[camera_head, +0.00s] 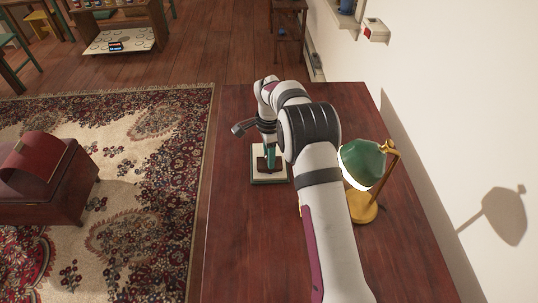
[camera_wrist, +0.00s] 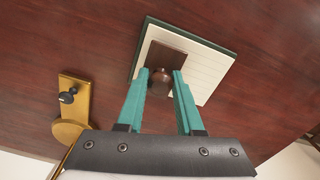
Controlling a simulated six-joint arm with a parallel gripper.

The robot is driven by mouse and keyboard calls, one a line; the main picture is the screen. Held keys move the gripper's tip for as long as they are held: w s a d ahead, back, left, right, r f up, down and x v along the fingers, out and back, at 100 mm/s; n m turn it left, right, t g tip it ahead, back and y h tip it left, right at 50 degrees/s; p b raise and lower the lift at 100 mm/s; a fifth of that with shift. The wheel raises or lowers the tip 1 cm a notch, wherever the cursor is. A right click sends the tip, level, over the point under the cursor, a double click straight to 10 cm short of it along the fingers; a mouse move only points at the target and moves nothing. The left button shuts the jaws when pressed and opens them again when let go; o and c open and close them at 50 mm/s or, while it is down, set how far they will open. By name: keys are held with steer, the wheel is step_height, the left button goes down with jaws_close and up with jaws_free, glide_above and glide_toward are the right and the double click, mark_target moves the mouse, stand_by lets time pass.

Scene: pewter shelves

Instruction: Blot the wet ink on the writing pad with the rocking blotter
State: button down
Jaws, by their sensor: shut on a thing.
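The writing pad (camera_wrist: 208,68) is a pale lined sheet with a dark green edge. In the head view the pad (camera_head: 284,176) lies on the desk below my gripper. The rocking blotter (camera_wrist: 172,52) is a dark brown block with a round knob, over the upper left part of the page in the wrist view. In the head view the blotter (camera_head: 260,166) shows partly behind the fingers. My gripper (camera_wrist: 162,73), with teal fingers, is shut on the blotter's knob. I cannot tell whether the blotter touches the page. No ink shows; the blotter and fingers hide part of the page.
A desk lamp with a green shade (camera_head: 362,161) and brass base (camera_head: 366,210) stands right of my arm, close to it. The reddish wooden desk (camera_head: 245,240) is clear in front of the pad and to its left. A white wall (camera_head: 430,120) runs along the right.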

steer(key=shift+f, duration=0.6)
stand_by(1.1)
steer(key=shift+r, duration=3.55)
